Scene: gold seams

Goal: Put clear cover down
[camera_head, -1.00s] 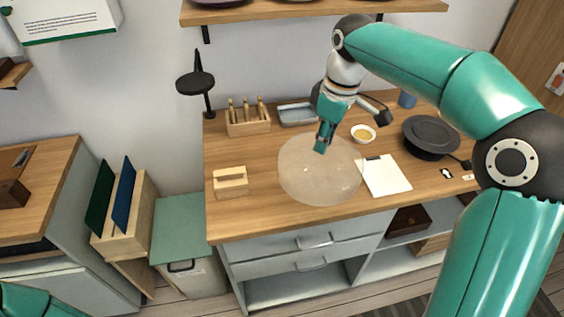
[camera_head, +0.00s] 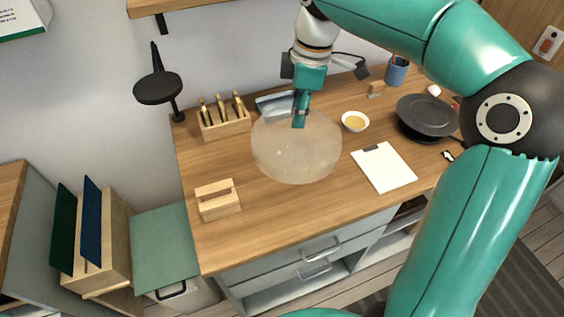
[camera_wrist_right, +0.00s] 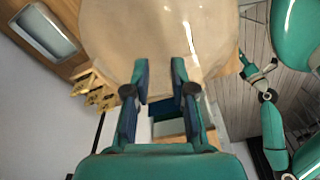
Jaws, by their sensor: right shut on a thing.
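The clear cover (camera_head: 297,155) is a round, pale, see-through dome. In the head view it hangs in front of the wooden worktop (camera_head: 265,220), apparently above it; the gap is hard to judge. My right gripper (camera_head: 300,120) is shut on the cover near its top edge in that view. In the right wrist view the cover (camera_wrist_right: 150,35) fills the top, beyond the two fingers of my right gripper (camera_wrist_right: 160,70). A teal arm part of mine with dark joints (camera_wrist_right: 268,100) shows at the right there; its jaws are too small to read.
A wooden holder (camera_head: 224,118) and a grey tray (camera_head: 272,103), partly hidden, are behind the cover. A yellow-filled bowl (camera_head: 355,121), clipboard (camera_head: 383,167) and dark pan (camera_head: 427,115) are to its right. A wooden block (camera_head: 217,199) is front left. The front worktop is clear.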

